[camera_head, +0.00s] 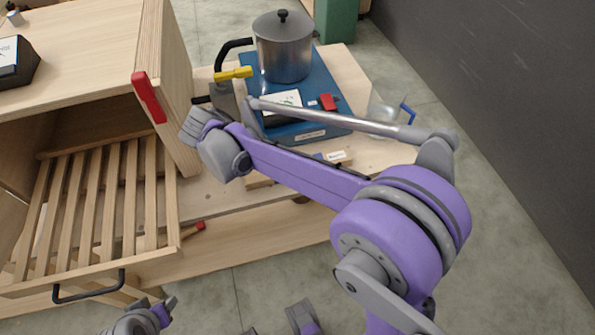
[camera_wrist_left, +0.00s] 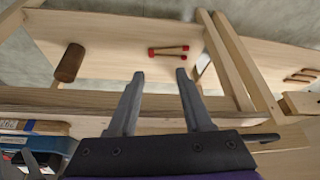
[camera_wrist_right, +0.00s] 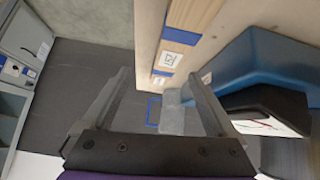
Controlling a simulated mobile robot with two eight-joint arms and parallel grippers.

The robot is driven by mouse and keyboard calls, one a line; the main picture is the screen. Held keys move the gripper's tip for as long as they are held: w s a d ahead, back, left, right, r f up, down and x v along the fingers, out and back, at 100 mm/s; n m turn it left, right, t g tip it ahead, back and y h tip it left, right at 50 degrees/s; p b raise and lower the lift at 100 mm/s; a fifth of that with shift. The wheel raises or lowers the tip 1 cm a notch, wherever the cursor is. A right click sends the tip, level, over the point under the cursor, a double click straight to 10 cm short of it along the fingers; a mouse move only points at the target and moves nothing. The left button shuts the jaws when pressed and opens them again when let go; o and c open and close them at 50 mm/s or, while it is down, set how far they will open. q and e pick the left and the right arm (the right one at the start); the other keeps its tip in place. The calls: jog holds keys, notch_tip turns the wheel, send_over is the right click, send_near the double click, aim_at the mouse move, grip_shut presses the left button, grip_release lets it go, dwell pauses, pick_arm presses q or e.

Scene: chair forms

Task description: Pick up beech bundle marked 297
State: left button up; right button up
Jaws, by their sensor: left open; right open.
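In the right wrist view a pale wooden bundle (camera_wrist_right: 186,37) with blue bands and a small white label lies just beyond and partly between the fingertips of my right gripper (camera_wrist_right: 159,76). That gripper is open and empty. The label's number is too small to read. In the head view a small wooden block with a white label and blue marking (camera_head: 336,157) lies on the bench at the blue tray's front edge; it may be the same bundle. My left gripper (camera_wrist_left: 160,75) is open and empty, facing a lower wooden shelf. My right arm hides part of the bench.
A clear container with a blue handle (camera_head: 388,108) stands at right. A slatted drawer (camera_head: 105,195) is at left. A brown cylinder (camera_wrist_left: 69,62) and red-tipped sticks (camera_wrist_left: 168,51) lie on the shelf.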

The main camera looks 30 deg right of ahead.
jog(key=shift+w+a+f+m, duration=0.1)
jog(key=shift+w+f+m, duration=0.4)
jog(key=shift+f, duration=0.25)
jog(key=shift+f+h+b, duration=0.15)
jog(key=shift+h+b, duration=0.15)
jog(key=shift+s+d+f+m, duration=0.15)
jog(key=shift+d+f+m, duration=0.25)
jog(key=shift+d, duration=0.4)
jog(key=x, duration=0.5)
jog(key=shift+w+d, duration=0.2)
jog(key=shift+d, duration=0.05)
grip_shut()
